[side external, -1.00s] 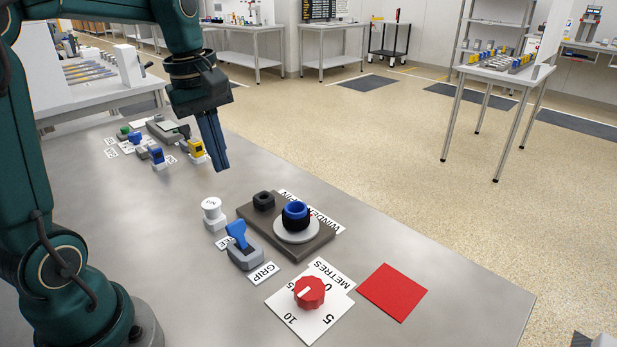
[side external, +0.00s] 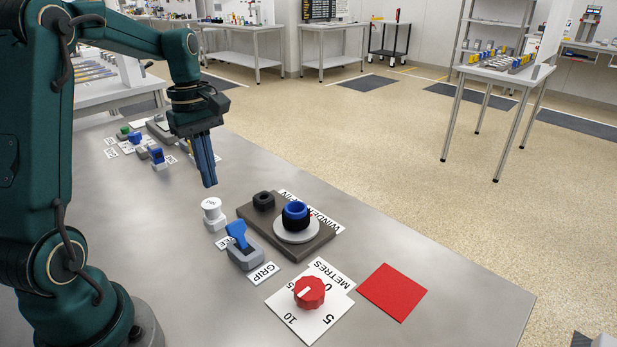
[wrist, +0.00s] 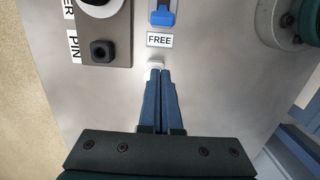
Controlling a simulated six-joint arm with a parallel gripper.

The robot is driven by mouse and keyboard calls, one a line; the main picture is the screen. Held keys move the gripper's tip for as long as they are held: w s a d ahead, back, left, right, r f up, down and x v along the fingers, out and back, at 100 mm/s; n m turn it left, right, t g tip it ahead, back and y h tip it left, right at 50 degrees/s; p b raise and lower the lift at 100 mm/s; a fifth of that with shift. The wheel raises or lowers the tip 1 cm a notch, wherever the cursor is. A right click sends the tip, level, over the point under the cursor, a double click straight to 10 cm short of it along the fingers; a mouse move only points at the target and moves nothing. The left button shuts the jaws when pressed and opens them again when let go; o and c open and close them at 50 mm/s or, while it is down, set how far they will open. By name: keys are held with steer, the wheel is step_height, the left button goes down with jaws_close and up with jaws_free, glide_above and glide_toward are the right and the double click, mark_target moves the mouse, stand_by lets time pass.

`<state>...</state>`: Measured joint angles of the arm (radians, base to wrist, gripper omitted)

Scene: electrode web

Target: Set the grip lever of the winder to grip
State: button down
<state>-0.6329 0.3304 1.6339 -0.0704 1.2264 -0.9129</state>
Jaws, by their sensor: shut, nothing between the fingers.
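The grip lever (side external: 237,234) is a blue handle on a grey base (side external: 246,256), beside the winder plate. A label reading GRIP (side external: 263,273) lies at its near end. The handle leans toward the far end, away from the GRIP label. In the wrist view the blue lever (wrist: 162,16) is at the top, with the FREE label (wrist: 159,40) just below it. The winder (side external: 297,231) is a dark plate with a pale disc and a blue and black spool. My gripper (side external: 210,184) is shut and empty, pointing down above the table, beyond the lever and white spool.
A red knob (side external: 309,292) on a metres dial and a red square (side external: 393,291) are nearer. Several small coloured switches (side external: 156,157) sit behind.

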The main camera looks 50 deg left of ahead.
mark_target(240, 239)
steer(key=f, duration=0.8)
steer(key=shift+d, duration=0.4)
steer(key=d, duration=0.2)
steer(key=shift+d+r, duration=0.3)
steer(key=shift+r, duration=0.05)
steer(key=shift+d+r, duration=0.25)
steer(key=shift+d, duration=0.25)
